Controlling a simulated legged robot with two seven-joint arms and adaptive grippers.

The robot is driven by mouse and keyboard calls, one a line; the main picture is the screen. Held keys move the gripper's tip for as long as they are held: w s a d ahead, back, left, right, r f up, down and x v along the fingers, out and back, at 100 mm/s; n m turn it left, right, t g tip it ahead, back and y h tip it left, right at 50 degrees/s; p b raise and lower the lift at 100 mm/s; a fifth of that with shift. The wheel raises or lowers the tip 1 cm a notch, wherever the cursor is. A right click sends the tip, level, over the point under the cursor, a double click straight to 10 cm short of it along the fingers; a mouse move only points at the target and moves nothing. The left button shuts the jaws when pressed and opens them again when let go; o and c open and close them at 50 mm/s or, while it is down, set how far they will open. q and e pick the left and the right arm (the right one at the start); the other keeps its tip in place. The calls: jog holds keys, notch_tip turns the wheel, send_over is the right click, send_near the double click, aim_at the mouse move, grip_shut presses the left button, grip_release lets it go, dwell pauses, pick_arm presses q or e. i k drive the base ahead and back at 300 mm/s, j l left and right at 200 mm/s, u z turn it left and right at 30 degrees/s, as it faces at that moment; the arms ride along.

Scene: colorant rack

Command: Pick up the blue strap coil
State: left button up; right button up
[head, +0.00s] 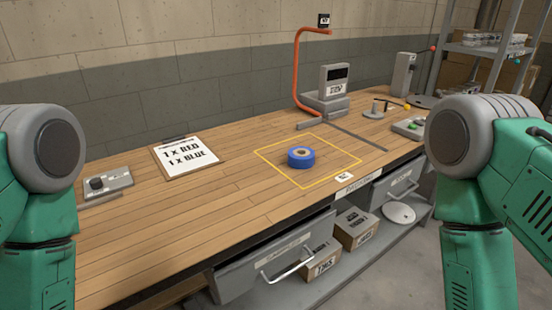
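The blue strap coil (301,157) lies flat on the wooden workbench (225,200), inside a yellow outlined square (329,173). My two arms show at the left and right edges of the head view, but both grippers are out of the picture.
A clipboard (188,156) reading "1 x RED, 1 x BLUE" and a grey knob box (107,184) lie left of the coil. A scale (334,88) and an orange bent tube (297,72) stand behind it. Open drawers (275,262) jut from the front. Bench around the coil is clear.

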aim_at(298, 158)
jog(key=l+z, duration=0.1)
jog(key=z, duration=0.2)
jog(key=l, duration=0.4)
jog(key=i+l+z, duration=0.1)
jog(key=l, duration=0.3)
jog(key=i+l, duration=0.1)
jog(key=l, duration=0.25)
